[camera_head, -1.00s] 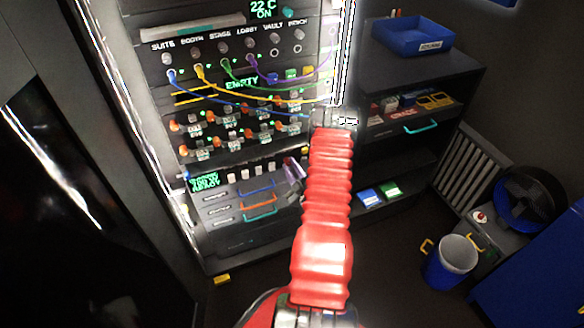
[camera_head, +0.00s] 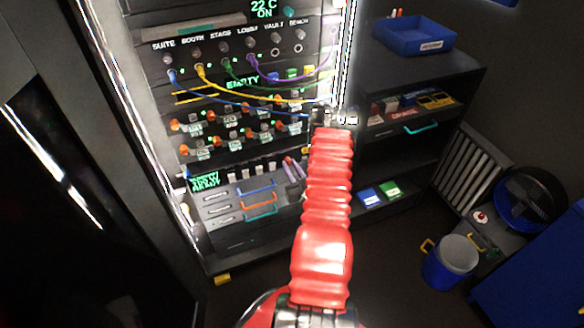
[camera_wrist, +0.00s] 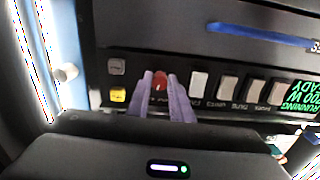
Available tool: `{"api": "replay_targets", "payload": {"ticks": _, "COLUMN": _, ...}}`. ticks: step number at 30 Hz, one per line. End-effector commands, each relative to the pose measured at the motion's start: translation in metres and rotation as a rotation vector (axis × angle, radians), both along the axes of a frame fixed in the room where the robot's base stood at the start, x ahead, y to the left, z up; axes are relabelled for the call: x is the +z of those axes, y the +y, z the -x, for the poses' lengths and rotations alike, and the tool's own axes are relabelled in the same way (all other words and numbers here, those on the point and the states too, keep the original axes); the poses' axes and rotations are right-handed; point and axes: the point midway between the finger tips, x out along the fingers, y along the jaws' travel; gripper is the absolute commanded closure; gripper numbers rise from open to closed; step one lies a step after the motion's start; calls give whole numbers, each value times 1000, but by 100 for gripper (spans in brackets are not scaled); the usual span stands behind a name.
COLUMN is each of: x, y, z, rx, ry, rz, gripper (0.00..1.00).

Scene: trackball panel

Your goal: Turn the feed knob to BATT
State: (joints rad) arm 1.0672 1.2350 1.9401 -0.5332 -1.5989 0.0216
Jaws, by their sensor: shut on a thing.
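In the wrist view, which is upside down, a red knob (camera_wrist: 160,82) sits on the dark panel at one end of a row of white switches. I take it for the feed knob. My gripper (camera_wrist: 161,77) has its two lilac fingers on either side of the knob and is shut on it. The word BATT cannot be read, and the knob's pointer setting cannot be told. In the head view my gripper (camera_head: 294,163) is at the right end of the switch row, partly behind my red arm, and the knob is hidden.
A green-lettered display (camera_head: 205,181) is at the row's left end. Drawers with coloured handles (camera_head: 258,198) lie below. Patch cables (camera_head: 245,98) hang above, near my arm. A shelf unit (camera_head: 425,155) stands to the right. A yellow button (camera_wrist: 118,95) is beside the knob.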

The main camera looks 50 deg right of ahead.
Motion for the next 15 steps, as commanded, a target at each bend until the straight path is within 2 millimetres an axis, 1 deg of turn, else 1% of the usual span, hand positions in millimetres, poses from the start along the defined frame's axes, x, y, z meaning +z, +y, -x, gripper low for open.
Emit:
{"api": "replay_targets", "payload": {"ticks": 6, "x": 1, "y": 0, "z": 1, "rx": -2, "ry": -75, "rz": -122, "gripper": 100}}
{"api": "replay_targets", "payload": {"ticks": 15, "x": 1, "y": -1, "z": 2, "rx": -4, "ry": -122, "rz": -199, "gripper": 100}}
